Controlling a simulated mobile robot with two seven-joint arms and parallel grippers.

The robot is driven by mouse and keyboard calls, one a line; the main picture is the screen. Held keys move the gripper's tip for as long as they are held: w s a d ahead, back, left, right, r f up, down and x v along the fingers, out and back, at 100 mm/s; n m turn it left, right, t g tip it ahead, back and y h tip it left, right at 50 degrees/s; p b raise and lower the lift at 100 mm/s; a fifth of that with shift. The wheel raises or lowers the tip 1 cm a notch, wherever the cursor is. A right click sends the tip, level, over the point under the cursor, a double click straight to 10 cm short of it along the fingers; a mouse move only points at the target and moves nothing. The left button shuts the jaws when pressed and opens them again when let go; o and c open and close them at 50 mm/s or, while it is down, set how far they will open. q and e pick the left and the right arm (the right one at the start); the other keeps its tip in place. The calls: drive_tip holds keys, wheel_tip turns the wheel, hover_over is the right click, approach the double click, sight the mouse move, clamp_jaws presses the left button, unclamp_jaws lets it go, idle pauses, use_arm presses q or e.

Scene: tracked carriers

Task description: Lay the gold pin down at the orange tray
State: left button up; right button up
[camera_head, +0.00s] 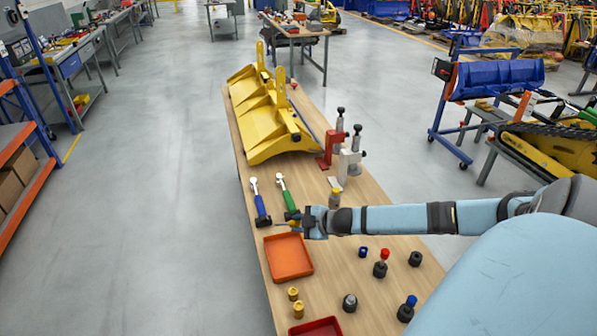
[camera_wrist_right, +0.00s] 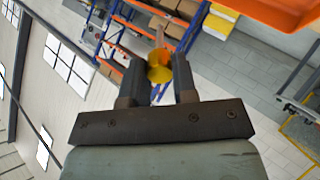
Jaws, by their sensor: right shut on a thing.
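My right gripper (camera_head: 293,222) reaches in from the right over the wooden table. It is shut on a gold pin, seen between the fingers in the right wrist view (camera_wrist_right: 158,70). In the head view the pin is small and partly hidden by the fingers. The orange tray (camera_head: 288,259) lies on the table just on the near side of the gripper and looks empty. An orange surface at the top right of the right wrist view (camera_wrist_right: 265,12) looks like this tray. My left gripper is not in view.
Two wrenches with blue (camera_head: 260,204) and green (camera_head: 286,198) handles lie beyond the gripper. Other gold pins (camera_head: 293,294) stand near a red tray (camera_head: 317,328). Several dark knobs (camera_head: 380,269) stand to the right. Yellow buckets (camera_head: 265,118) fill the table's far end.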

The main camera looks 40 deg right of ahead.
drive_tip(key=shift+f+b, duration=1.45)
drive_tip(key=shift+f, duration=0.85)
drive_tip(key=shift+f+b, duration=0.5)
drive_tip(key=shift+f, duration=0.25)
drive_tip(key=shift+f+b, duration=0.5)
drive_tip(key=shift+f, duration=0.35)
drive_tip(key=shift+f+b, duration=0.3)
drive_tip(key=shift+f, duration=0.3)
drive_tip(key=o, duration=1)
drive_tip(key=shift+s, duration=0.1)
drive_tip(key=shift+s+d+r, duration=0.15)
drive_tip(key=shift+s, duration=0.25)
drive_tip(key=v, duration=1.1)
drive_tip(key=shift+r, duration=0.2)
